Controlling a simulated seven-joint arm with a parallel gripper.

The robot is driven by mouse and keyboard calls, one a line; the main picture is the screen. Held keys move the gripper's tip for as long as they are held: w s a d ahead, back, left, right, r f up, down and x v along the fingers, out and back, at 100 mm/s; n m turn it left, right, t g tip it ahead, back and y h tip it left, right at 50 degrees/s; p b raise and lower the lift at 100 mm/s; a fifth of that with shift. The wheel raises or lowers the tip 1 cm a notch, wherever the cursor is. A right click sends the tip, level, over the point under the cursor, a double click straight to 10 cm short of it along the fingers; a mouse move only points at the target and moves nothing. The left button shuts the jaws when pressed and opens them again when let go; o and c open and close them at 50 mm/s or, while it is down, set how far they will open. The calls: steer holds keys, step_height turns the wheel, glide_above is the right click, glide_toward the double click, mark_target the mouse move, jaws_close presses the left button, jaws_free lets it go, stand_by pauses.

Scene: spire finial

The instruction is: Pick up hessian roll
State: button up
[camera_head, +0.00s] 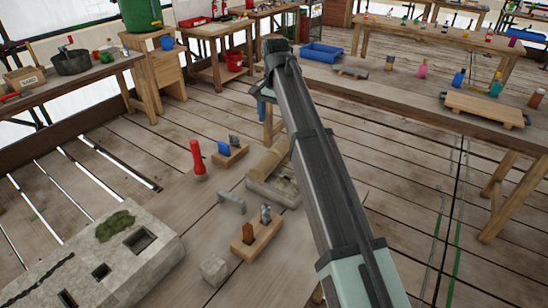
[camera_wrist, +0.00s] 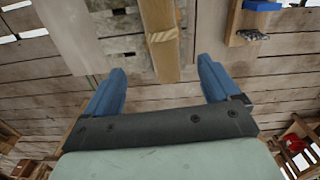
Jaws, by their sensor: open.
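My gripper (camera_wrist: 162,66) shows in the wrist view with its two blue fingers wide apart and nothing between them. In the head view a blue part of it (camera_head: 261,103) shows beside my arm, near the left end of the long bench; the rest is hidden.
The long bench (camera_head: 400,92) also carries a blue tray (camera_head: 322,53), bottles and a wooden board (camera_head: 484,109).

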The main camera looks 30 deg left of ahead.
mark_target(274, 151)
steer(key=f, duration=1.3)
steer(key=shift+s+a+f, duration=0.1)
steer(key=shift+s+f, duration=0.15)
steer(key=shift+f, duration=0.05)
steer(key=c, duration=1.2)
steer(key=shift+c, duration=0.2)
